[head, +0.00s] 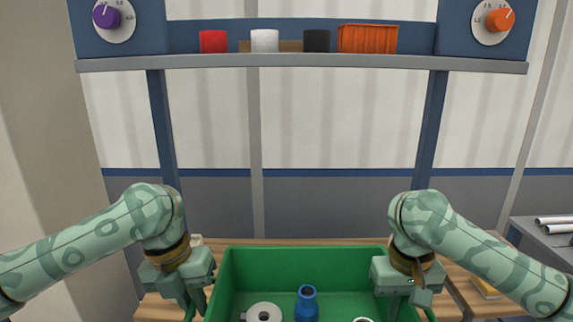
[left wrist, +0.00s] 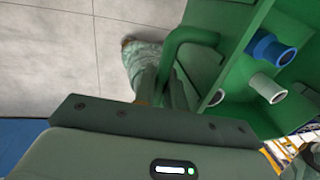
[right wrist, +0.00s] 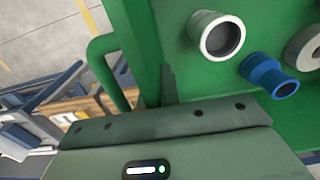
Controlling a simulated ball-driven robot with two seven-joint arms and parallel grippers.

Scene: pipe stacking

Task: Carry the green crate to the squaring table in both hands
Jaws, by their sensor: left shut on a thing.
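The green crate (head: 302,258) is low in the middle of the head view. It holds a blue pipe piece (head: 306,303), a light grey ring-shaped piece (head: 264,313) and a white-grey pipe piece (right wrist: 217,36), clearest in the right wrist view. My left gripper (head: 194,297) is shut on the crate at its left side, by the looped handle (left wrist: 184,44). My right gripper (head: 407,300) is at the crate's right side, by the other handle (right wrist: 107,68). Its fingertips are mostly hidden, so I cannot tell how its jaws stand.
A wooden tabletop (head: 152,308) shows around the crate. A shelf (head: 300,61) above carries red, white and black items and an orange bin (head: 368,39). A grey surface with white pipes (head: 555,220) is at the right. Bare floor (left wrist: 60,60) shows in the left wrist view.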

